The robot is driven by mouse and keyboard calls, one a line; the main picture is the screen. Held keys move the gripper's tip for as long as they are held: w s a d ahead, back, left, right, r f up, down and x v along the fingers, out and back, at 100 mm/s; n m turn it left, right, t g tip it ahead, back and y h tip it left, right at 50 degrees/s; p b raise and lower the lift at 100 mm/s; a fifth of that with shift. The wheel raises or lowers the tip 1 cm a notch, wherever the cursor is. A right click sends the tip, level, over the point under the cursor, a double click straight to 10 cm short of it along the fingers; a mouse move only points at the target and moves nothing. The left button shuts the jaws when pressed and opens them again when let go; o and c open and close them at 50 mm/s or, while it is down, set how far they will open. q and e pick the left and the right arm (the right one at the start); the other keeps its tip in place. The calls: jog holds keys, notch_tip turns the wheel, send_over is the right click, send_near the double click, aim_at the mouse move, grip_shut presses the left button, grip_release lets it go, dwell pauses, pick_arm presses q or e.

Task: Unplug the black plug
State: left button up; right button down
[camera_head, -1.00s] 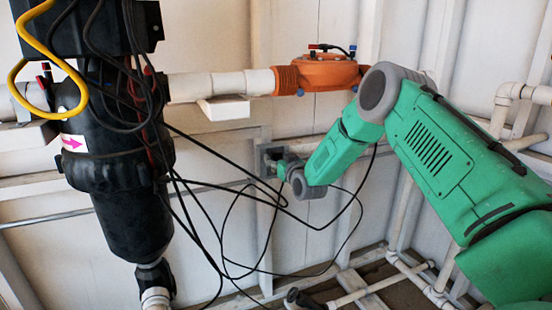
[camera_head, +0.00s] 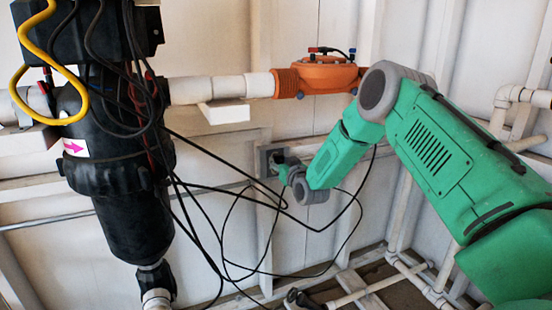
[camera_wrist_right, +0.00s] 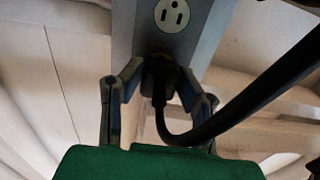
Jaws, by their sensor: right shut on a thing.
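The grey outlet box (camera_head: 268,160) is on the back wall's post, in the middle of the head view. In the right wrist view its white socket face (camera_wrist_right: 171,14) shows one empty socket above the black plug (camera_wrist_right: 160,76). The plug is between the two fingers of my right gripper (camera_wrist_right: 158,92), which is shut on it. A thick black cord bends from the plug to the upper right. My right gripper (camera_head: 283,167) is close to the outlet in the head view. I cannot tell how deep the plug sits. My left gripper is out of view.
A black reactor vessel (camera_head: 130,215) with a yellow cable (camera_head: 22,75) stands at left. Loose black cables (camera_head: 225,240) hang between it and the outlet. An orange pipe fitting (camera_head: 320,75) is above. White pipes (camera_head: 400,255) run low at right.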

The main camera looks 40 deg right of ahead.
aim_at(280, 161)
jog(key=shift+p+v, duration=1.3)
jog(key=shift+v, duration=1.05)
